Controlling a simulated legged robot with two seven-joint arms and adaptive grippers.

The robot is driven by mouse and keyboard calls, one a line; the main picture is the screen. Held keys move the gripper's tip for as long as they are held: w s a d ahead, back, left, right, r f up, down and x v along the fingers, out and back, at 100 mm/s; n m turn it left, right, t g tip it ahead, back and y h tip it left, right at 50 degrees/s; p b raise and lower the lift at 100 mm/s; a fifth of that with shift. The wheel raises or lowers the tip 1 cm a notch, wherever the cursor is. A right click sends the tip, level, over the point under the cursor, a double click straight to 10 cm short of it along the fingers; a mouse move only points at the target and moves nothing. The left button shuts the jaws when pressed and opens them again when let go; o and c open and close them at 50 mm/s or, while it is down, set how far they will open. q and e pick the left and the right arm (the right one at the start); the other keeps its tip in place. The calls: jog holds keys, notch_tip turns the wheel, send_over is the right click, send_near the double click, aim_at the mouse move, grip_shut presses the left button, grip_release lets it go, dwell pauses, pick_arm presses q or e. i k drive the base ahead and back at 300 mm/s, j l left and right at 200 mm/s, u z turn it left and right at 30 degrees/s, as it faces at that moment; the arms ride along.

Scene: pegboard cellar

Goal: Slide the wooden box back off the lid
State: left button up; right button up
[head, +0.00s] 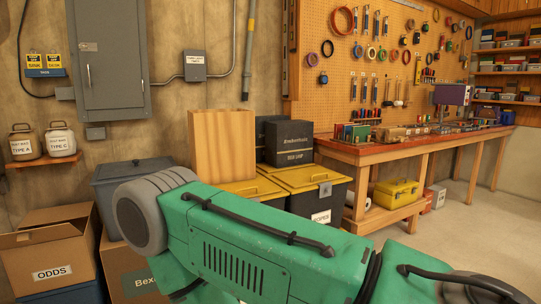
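The wooden box (220,145), light with vertical grain, stands upright near the middle of the view. It appears to rest on the left yellow lid (258,189), of which a strip shows to the right of the box. My green arm hides the front of that lid and the bin under it. A second yellow lid (312,181) with a metal latch closes the black bin (325,205) to the right. Neither gripper is in view; only green arm links and grey joints cross the foreground.
Dark boxes (289,147) stand at the back of the right lid. A grey tote (128,172) and an open carton marked ODDS (50,272) stand left. A workbench (400,142) with tools and a yellow toolbox (396,193) is right. The floor at far right is clear.

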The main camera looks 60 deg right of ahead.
aim_at(222, 141)
jog(key=i+z, duration=0.15)
jog(key=z, duration=0.3)
jog(key=i+z, duration=0.2)
jog(key=z, duration=0.2)
jog(key=i+z, duration=0.15)
jog(key=z, duration=0.3)
jog(key=i+j+z, duration=0.15)
jog(key=z, duration=0.3)
